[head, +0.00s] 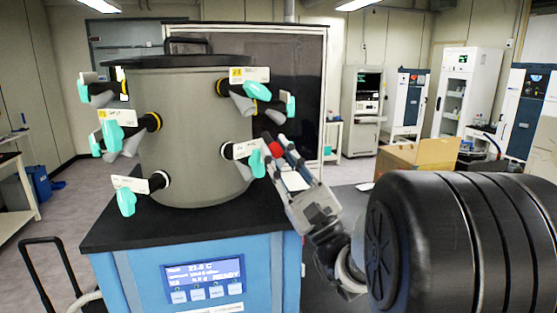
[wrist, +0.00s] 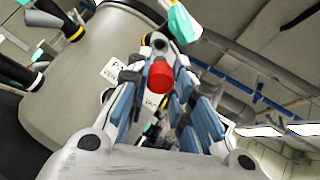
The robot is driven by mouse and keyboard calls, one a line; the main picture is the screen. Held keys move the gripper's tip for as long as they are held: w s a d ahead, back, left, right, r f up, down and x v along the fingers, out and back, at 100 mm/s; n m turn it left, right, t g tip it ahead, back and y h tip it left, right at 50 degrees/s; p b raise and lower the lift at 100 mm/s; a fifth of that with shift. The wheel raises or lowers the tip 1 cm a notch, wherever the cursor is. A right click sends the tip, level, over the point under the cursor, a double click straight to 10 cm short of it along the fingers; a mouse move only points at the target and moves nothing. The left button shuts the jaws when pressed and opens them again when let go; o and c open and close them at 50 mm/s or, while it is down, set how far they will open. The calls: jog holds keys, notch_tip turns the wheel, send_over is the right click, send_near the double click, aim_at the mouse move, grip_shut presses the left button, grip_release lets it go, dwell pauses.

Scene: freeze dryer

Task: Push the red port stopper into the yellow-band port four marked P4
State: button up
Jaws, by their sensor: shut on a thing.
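My gripper (head: 279,152) is shut on the red port stopper (head: 276,149), held at the lower right side of the grey chamber (head: 198,130). In the wrist view the red stopper (wrist: 160,76) shows between the blue-grey fingers of my gripper (wrist: 160,62). A yellow-band port (head: 222,87) sits higher on the right side. Another yellow-band port (head: 153,122) is on the left. I cannot read P4 on any tag. Contact between stopper and port cannot be told.
The chamber stands on a black top (head: 120,228) over a blue cabinet with a lit display (head: 203,270). Several ports with teal handles stick out around the chamber, close to my gripper. A cardboard box (head: 420,153) is behind my arm.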

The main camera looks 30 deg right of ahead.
aim_at(264, 134)
jog(key=shift+p+x, duration=0.8)
jog(key=shift+x, duration=0.4)
jog(key=shift+p+x, duration=0.35)
jog(key=shift+x, duration=0.75)
jog(key=shift+p+x, duration=0.4)
jog(key=shift+x, duration=1.3)
jog(key=o, duration=0.7)
jog(key=shift+a, duration=0.1)
jog(key=shift+o, duration=1.3)
